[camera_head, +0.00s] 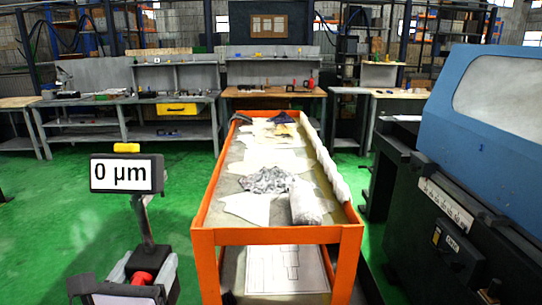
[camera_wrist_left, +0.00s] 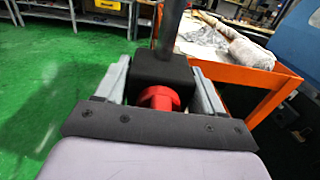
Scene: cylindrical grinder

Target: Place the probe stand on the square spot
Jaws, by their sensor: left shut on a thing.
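The probe stand has a black block base (camera_wrist_left: 163,68) with a red knob (camera_wrist_left: 158,98), a metal rod and a display (camera_head: 126,174) reading "0 µm". It stands upright at the lower left of the head view. My left gripper (camera_head: 146,266) is shut on the black base, with one grey finger on each side of it; the gripper also shows in the left wrist view (camera_wrist_left: 160,80). The stand is held left of the orange cart, over the green floor. My right gripper is not in view. I cannot make out the square spot in either view.
The orange cart (camera_head: 278,236) carries papers, crumpled foil and a wrapped roll (camera_head: 306,204) on top. A drawing sheet (camera_head: 287,269) lies on its lower shelf. A blue and black machine (camera_head: 470,130) stands at right. Workbenches (camera_head: 125,100) line the back. Green floor at left is clear.

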